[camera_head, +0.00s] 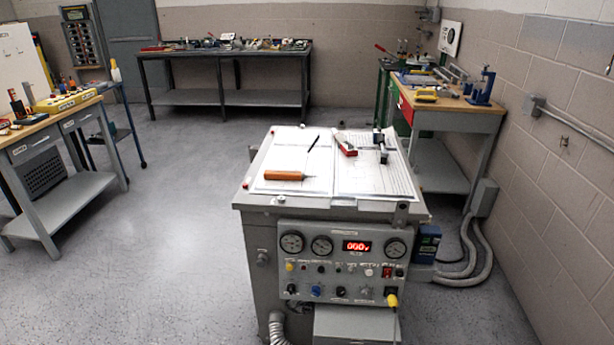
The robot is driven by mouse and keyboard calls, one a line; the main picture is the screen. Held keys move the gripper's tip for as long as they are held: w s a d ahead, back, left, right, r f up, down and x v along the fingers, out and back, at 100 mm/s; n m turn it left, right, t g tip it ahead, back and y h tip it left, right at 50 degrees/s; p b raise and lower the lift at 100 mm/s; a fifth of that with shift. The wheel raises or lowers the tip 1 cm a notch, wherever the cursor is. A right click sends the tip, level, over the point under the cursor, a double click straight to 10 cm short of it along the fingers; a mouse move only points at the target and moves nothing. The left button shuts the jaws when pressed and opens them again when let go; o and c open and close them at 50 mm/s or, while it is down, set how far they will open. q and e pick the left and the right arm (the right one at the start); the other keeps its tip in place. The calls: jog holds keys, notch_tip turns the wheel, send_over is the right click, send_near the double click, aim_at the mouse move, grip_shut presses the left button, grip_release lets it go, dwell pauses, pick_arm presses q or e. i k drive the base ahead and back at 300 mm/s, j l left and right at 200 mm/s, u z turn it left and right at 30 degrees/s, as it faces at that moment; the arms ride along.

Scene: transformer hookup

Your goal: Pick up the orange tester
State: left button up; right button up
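An orange-handled tool (284,175) lies on white papers on the slanted top of the grey console in the middle. It looks like a screwdriver-type tester, with its thin end toward the right. No other thing is clearly an orange tester, though small objects on the left bench are too small to make out. Neither of my grippers is in view, and nothing is touching the tool.
The grey console (262,223) has gauges and a red display on its front. A red tool (346,144), a dark pen-like item (313,143) and a black fixture (380,148) share its top. Benches stand left (66,176), back and right (457,123). Open floor (175,230) lies between.

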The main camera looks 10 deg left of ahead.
aim_at(276, 175)
jog(key=i+j+z, duration=0.1)
jog(key=j+z, duration=0.15)
jog(key=z, duration=0.15)
jog(key=j+z, duration=0.6)
jog(key=z, duration=0.2)
jog(key=j+z, duration=0.4)
jog(key=l, duration=0.1)
